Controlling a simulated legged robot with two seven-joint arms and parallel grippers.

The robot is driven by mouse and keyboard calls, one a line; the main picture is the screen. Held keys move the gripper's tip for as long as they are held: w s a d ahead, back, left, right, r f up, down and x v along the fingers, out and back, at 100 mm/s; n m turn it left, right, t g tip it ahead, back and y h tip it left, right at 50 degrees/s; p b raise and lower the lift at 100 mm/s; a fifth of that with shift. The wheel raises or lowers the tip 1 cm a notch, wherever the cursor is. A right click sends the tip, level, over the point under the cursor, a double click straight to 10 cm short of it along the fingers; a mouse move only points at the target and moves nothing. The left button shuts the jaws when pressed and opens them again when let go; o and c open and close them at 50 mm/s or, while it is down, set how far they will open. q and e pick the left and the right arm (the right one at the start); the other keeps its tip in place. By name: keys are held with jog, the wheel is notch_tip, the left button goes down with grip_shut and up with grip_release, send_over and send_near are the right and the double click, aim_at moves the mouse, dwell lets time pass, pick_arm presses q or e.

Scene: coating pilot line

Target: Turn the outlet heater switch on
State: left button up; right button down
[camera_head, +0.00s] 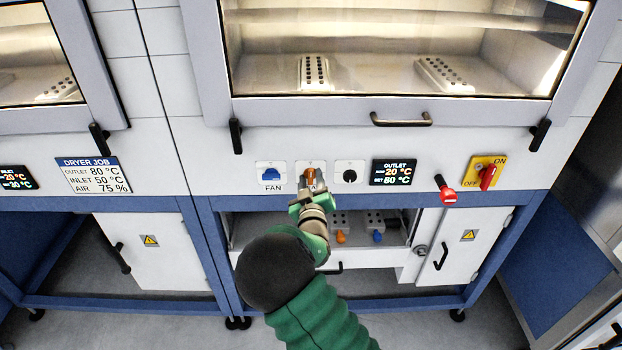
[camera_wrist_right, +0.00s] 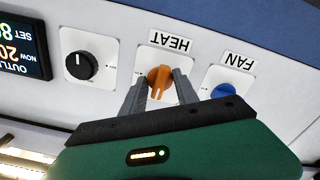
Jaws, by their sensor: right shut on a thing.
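The outlet heater switch is an orange knob (camera_head: 310,174) on a white plate in the middle of the panel, between the blue fan knob (camera_head: 270,175) and a black knob (camera_head: 349,176). In the right wrist view the orange knob (camera_wrist_right: 160,77) sits under a HEAT label (camera_wrist_right: 170,42), which appears upside down. My right gripper (camera_head: 310,187) is at the panel, its two fingers (camera_wrist_right: 160,88) shut on the orange knob from both sides. The fingers partly cover the plate. The outlet display (camera_head: 393,172) reads NOW 20 °C, SET 80 °C. My left gripper is not in view.
A yellow-backed red main switch (camera_head: 486,174) and a red-handled part (camera_head: 446,191) lie to the right. Below the panel, an open drawer (camera_head: 404,234) holds an orange and a blue knob. The oven window handle (camera_head: 400,121) is above.

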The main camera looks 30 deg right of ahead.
jog(key=m+b, duration=0.2)
jog(key=m, duration=0.2)
jog(key=shift+f+b, duration=0.25)
jog(key=shift+b, duration=0.15)
jog(key=m+b, duration=0.2)
jog(key=m, duration=0.1)
jog(key=shift+a+m+b, duration=0.1)
jog(key=shift+m+b, duration=0.2)
jog(key=shift+b, duration=0.05)
jog(key=shift+m, duration=0.3)
jog(key=shift+r, duration=0.1)
